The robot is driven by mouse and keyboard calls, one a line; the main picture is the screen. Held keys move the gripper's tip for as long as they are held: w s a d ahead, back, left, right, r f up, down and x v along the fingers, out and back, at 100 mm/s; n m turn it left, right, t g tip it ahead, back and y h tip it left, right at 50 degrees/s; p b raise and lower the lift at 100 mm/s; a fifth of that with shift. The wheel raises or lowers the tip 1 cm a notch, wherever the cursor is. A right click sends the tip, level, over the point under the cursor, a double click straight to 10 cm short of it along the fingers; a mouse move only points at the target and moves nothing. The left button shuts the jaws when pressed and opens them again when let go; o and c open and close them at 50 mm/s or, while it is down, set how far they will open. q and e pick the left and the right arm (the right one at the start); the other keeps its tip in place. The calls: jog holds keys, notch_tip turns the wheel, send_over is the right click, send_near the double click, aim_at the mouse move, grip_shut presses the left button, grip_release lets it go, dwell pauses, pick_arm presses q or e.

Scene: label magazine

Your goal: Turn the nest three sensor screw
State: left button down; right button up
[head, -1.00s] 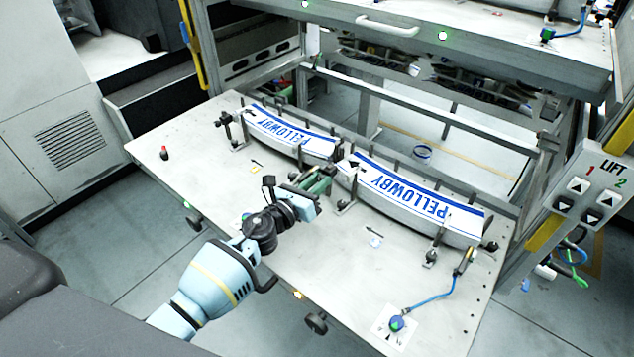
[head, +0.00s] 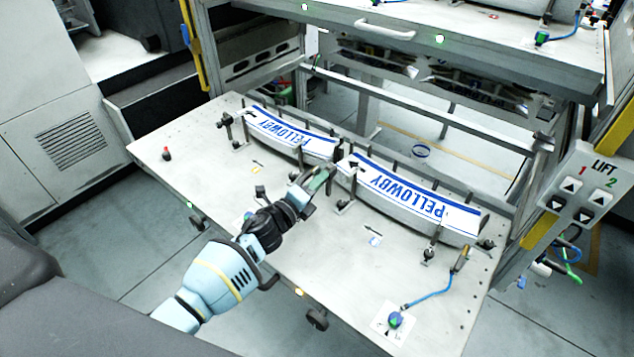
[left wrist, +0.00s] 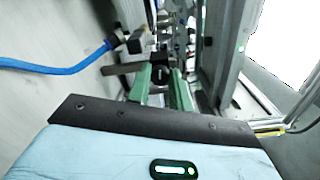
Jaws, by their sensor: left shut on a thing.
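My left gripper (head: 322,179) is at the gap between two curved label stacks on the pulled-out plate (head: 270,215). In the left wrist view its two green fingers (left wrist: 161,88) are shut around a small dark round knob (left wrist: 161,73), apparently a sensor screw. The left label stack (head: 292,138) and the right label stack (head: 415,195) both bear blue PELLOWBY print. The head view does not show the knob clearly, and I cannot read a nest number there. My right gripper is not in view.
A blue cable (head: 430,299) runs from a blue-green plug (head: 395,320) to a sensor at the plate's right. Thin posts and brackets stand around the labels. A small red-topped piece (head: 166,153) stands at the left. A lift button panel (head: 585,190) is at the right.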

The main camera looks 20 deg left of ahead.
pick_arm(q)
jog(key=n+p, duration=0.1)
jog(key=n, duration=0.5)
jog(key=shift+n, duration=2.2)
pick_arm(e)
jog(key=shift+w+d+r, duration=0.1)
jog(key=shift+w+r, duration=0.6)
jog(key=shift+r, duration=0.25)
pick_arm(q)
jog(key=c, duration=1.5)
grip_release()
jog(key=shift+c, duration=0.2)
jog(key=shift+s, duration=0.1)
jog(key=p+v, duration=0.1)
jog(key=v, duration=0.5)
jog(key=shift+s+a, duration=0.1)
jog(key=shift+s, duration=0.05)
jog(key=shift+s+a, duration=0.2)
jog(key=shift+s, duration=0.45)
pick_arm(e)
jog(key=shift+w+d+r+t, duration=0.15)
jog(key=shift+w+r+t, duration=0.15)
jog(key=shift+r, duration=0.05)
